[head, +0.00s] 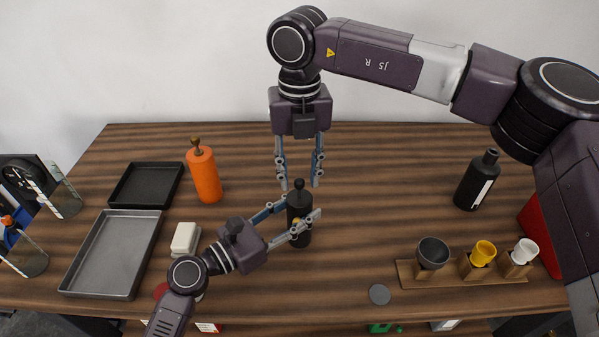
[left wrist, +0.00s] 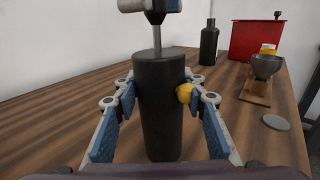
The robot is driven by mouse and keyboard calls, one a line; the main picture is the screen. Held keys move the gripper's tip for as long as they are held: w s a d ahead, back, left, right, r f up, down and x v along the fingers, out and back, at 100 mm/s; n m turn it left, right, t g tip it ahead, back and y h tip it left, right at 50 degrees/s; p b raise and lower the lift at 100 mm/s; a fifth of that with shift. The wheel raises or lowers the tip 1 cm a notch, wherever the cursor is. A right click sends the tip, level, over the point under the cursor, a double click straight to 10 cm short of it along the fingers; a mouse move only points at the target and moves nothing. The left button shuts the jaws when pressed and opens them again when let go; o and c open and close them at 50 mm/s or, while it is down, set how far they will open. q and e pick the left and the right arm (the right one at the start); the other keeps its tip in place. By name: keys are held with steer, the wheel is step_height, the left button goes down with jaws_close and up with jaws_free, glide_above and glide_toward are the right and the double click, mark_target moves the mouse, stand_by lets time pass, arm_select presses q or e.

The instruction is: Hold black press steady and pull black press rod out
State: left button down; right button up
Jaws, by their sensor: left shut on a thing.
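The black press (head: 299,232) stands upright on the wooden table and also fills the middle of the left wrist view (left wrist: 160,110). Its rod (left wrist: 157,39) rises from the top, ending in a dark knob (head: 299,184). My left gripper (head: 291,222) is shut on the press body, one finger on each side. A small yellow round thing (left wrist: 184,93) shows at the press's side near a finger; I cannot tell whether it is part of the press. My right gripper (head: 300,186) points down from above with fingers apart, on either side of the knob, without clear contact.
A black bottle (head: 477,182) stands right. A wooden rack (head: 410,275) holds a dark bowl (head: 433,252) and two cups. A grey disc (head: 379,294) lies in front; table space between is clear.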

mark_target(299, 179)
jaws_close()
steer(key=shift+r, duration=0.1)
steer(key=shift+r, duration=2.5)
steer(key=shift+c, duration=2)
jaws_free()
steer(key=shift+w, duration=0.1)
steer(key=o, duration=0.4)
